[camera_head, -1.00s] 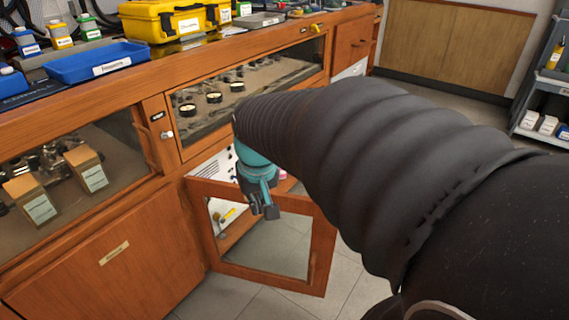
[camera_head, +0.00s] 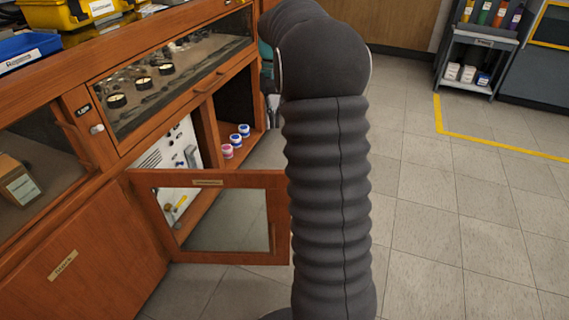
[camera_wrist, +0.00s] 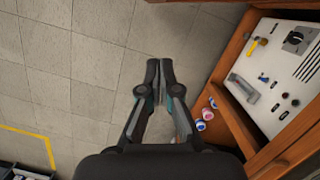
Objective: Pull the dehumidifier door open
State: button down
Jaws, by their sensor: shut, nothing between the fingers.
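The wood-framed glass door (camera_head: 279,215) stands swung out from the lower cabinet, with a small label on its top rail too small to read. Behind it the compartment shows a white instrument panel (camera_head: 182,150), which also shows at the right of the wrist view (camera_wrist: 275,85). My gripper (camera_wrist: 159,73) is shut and empty, with bare floor tiles beneath it, left of the cabinet. In the head view my arm hides the gripper. The door is not recognizable in the wrist view.
Several small jars (camera_head: 237,139) stand on a low shelf in the open bay beside the panel. A grey shelf cart (camera_head: 470,60) stands at the back right. Yellow tape (camera_head: 480,138) marks the floor. The floor on the right is clear.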

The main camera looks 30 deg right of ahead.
jog(key=s+a+f+b, duration=0.2)
jog(key=s+a+f, duration=0.2)
jog(key=f, duration=0.5)
jog(key=shift+s+f, duration=0.4)
jog(key=shift+s, duration=0.65)
jog(key=shift+a, duration=0.1)
